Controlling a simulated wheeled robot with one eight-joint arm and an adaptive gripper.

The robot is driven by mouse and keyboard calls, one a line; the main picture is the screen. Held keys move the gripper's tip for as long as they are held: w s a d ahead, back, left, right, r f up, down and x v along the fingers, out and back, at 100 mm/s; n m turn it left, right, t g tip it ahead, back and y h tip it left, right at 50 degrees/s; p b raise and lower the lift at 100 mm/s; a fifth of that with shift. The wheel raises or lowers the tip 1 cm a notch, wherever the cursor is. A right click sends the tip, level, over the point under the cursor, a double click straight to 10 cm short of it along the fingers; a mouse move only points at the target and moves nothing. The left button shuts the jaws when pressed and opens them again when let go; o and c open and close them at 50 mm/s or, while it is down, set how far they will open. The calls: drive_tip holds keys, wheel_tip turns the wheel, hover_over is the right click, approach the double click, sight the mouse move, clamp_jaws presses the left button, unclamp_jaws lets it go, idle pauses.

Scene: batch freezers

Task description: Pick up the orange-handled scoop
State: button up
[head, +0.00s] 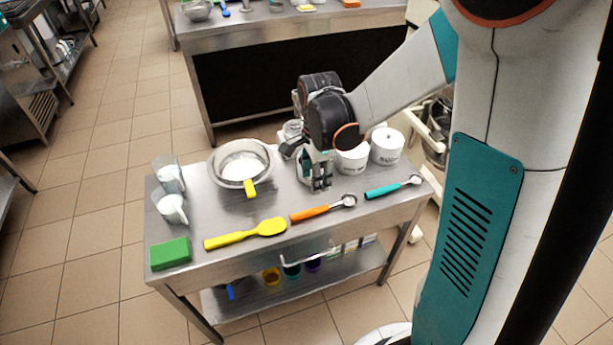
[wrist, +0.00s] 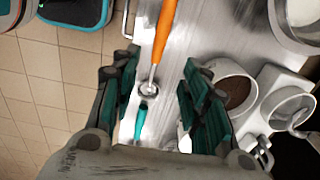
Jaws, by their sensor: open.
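The orange-handled scoop (head: 322,207) lies on the steel table, its handle to the left and its small metal bowl to the right. My gripper (head: 318,187) points down just behind the scoop, with its fingers apart. In the wrist view, the orange handle (wrist: 164,32) runs from the top edge down to the metal bowl. The handle and bowl show in the gap between the two fingers of my gripper (wrist: 160,62). The fingers hold nothing. I cannot tell the exact height of the fingertips above the table.
A teal-handled scoop (head: 392,187) lies to the right, a yellow spatula (head: 246,234) to the left. Behind stand white tubs (head: 388,148) and a metal pan (head: 216,165). Measuring jugs (head: 171,208) and a green block (head: 170,253) are at the left. The table's front edge is close.

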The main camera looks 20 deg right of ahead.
drive_tip(key=b, duration=0.3)
hover_over(313, 209)
drive_tip(key=f, duration=0.8)
drive_tip(key=shift+d+f, duration=0.2)
drive_tip(key=shift+f, duration=0.2)
drive_tip(key=shift+s+a+f+b, duration=0.1)
drive_tip(key=shift+f+b, duration=0.6)
drive_tip(key=shift+f, duration=0.65)
drive_tip(key=shift+a+f+b, duration=0.1)
drive_tip(key=shift+f+b, duration=0.55)
drive_tip(key=shift+f, duration=0.65)
drive_tip(key=shift+r, duration=0.1)
drive_tip(key=shift+c, duration=0.3)
clamp_jaws()
